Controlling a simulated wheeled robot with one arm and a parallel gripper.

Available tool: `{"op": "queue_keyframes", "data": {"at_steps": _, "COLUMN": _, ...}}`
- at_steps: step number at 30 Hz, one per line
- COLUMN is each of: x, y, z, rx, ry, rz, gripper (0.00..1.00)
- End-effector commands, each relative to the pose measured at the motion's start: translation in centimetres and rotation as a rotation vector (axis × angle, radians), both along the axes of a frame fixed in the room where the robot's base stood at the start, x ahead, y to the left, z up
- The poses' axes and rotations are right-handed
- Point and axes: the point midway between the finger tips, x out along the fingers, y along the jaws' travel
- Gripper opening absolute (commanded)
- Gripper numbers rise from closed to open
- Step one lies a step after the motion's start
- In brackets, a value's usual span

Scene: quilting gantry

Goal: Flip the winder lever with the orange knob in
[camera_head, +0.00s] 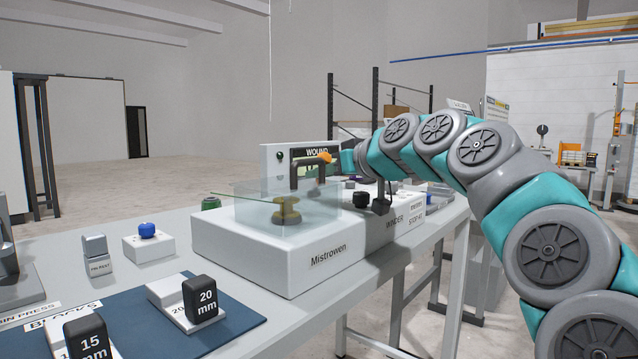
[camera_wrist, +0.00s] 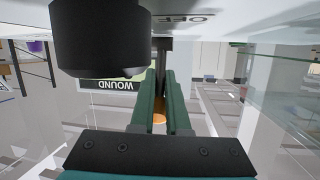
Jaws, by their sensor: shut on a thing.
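The winder (camera_head: 290,262) is a white box labelled Mistrowen on the bench. A dark, bracket-shaped part (camera_head: 303,164) stands on it, with the orange knob (camera_head: 325,157) at its upper right end. My gripper (camera_head: 336,160) reaches in from the right at that knob. In the wrist view, my gripper's green fingers (camera_wrist: 165,104) are close together around a dark bar, with a bit of the orange knob (camera_wrist: 159,118) showing between them. The fingers hide most of the lever there.
A black round knob (camera_head: 361,199) stands on the winder; a large black cylinder (camera_wrist: 100,38) is close in the wrist view. Blocks (camera_head: 205,299) lie front left.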

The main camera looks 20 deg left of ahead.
Motion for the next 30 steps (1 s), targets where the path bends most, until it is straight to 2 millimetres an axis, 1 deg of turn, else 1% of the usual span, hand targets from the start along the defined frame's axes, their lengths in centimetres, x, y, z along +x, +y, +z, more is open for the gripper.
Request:
{"op": "queue_keyframes", "data": {"at_steps": 1, "x": 0.02, "y": -0.28, "z": 0.24, "rx": 0.011, "ry": -0.006, "rz": -0.003, "gripper": 0.0}}
{"op": "queue_keyframes", "data": {"at_steps": 8, "x": 0.05, "y": -0.26, "z": 0.42, "rx": 0.011, "ry": -0.006, "rz": -0.004, "gripper": 0.0}}
{"op": "queue_keyframes", "data": {"at_steps": 9, "x": 0.05, "y": -0.26, "z": 0.41, "rx": 0.01, "ry": -0.005, "rz": -0.004, "gripper": 0.18}}
{"op": "queue_keyframes", "data": {"at_steps": 16, "x": 0.02, "y": -0.16, "z": 0.25, "rx": 0.008, "ry": -0.004, "rz": -0.002, "gripper": 0.43}}
{"op": "queue_keyframes", "data": {"at_steps": 25, "x": -0.04, "y": -0.2, "z": 0.13, "rx": 0.005, "ry": -0.003, "rz": -0.002, "gripper": 0.43}}
{"op": "queue_keyframes", "data": {"at_steps": 30, "x": -0.53, "y": -1.06, "z": 0.37, "rx": 0.005, "ry": -0.003, "rz": -0.002, "gripper": 0.43}}
